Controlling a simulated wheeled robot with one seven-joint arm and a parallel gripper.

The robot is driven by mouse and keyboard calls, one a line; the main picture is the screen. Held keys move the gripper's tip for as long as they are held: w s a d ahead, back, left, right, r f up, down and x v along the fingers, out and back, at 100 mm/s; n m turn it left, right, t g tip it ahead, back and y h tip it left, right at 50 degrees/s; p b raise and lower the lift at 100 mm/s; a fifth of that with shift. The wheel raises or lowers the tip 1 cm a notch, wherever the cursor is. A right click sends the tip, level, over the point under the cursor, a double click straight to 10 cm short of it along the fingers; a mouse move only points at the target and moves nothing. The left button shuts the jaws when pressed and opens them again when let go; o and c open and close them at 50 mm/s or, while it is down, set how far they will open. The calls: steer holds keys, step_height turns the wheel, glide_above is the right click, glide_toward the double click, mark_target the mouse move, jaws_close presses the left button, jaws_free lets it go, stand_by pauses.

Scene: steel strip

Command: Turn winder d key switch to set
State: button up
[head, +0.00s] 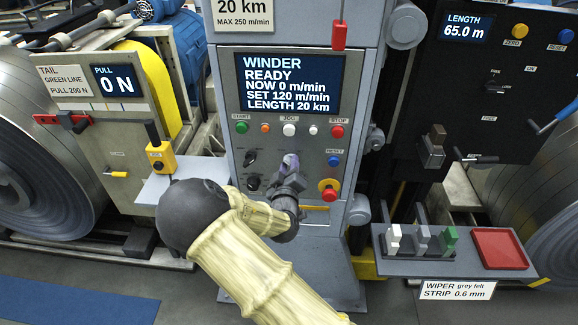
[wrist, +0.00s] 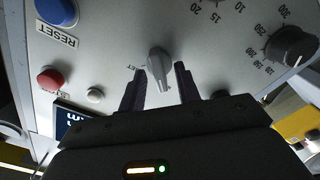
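The grey key switch (wrist: 160,68) on the winder panel shows in the wrist view as a short lever-like knob, with a partly hidden small label ending in SET beside it. My gripper (wrist: 160,75) is open, with one dark finger on each side of the switch. Gaps show between the switch and both fingers, so it is not clamped. In the head view my gripper (head: 290,172) is at the middle of the winder panel (head: 238,110), below the buttons, and hides most of the switch. The switch's exact setting is hard to read.
A blue RESET button (head: 334,160) and red STOP button (head: 337,132) are close by. A red and yellow emergency button (head: 328,189) sits right of my gripper. Black dials (head: 250,157) are to the left. The winder screen (head: 289,82) reads READY, SET 120 m/min.

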jaws_close()
steer(key=shift+a, duration=0.15)
steer(key=shift+d+f+m+b, duration=0.1)
steer(key=shift+d+m+b, duration=0.1)
steer(key=shift+m+b, duration=0.5)
steer(key=m+b, duration=0.5)
steer(key=b, duration=0.2)
steer(key=m+b, duration=0.6)
steer(key=b, duration=0.1)
steer(key=m+b, duration=0.5)
steer(key=b, duration=0.2)
steer(key=shift+d+m, duration=0.3)
